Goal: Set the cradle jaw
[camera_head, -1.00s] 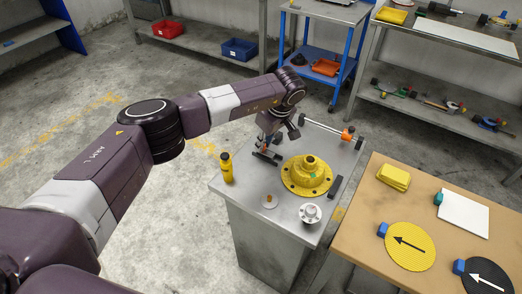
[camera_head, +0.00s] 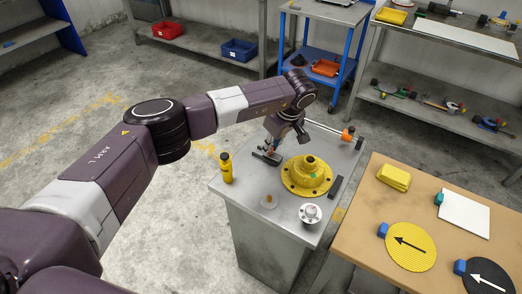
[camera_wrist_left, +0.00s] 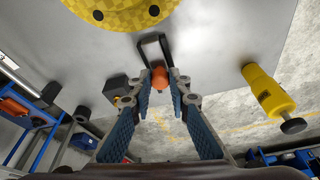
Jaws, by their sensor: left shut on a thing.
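The yellow round flanged part (camera_head: 308,176) sits on the grey metal stand (camera_head: 240,188); its edge also shows in the left wrist view (camera_wrist_left: 120,12). A dark cradle jaw (camera_head: 262,158) is on its left, and another dark bar (camera_head: 335,187) on its right. My left gripper (camera_head: 271,150) is at the left jaw, beside the flange. In the left wrist view, its blue-padded fingers (camera_wrist_left: 160,82) close on a small orange knob (camera_wrist_left: 159,77) next to a dark looped piece (camera_wrist_left: 154,42). The knob's join to the jaw is partly hidden. My right gripper is not seen.
A rod with an orange end (camera_head: 347,134) lies along the back. A tan table (camera_head: 365,215) is close on the right.

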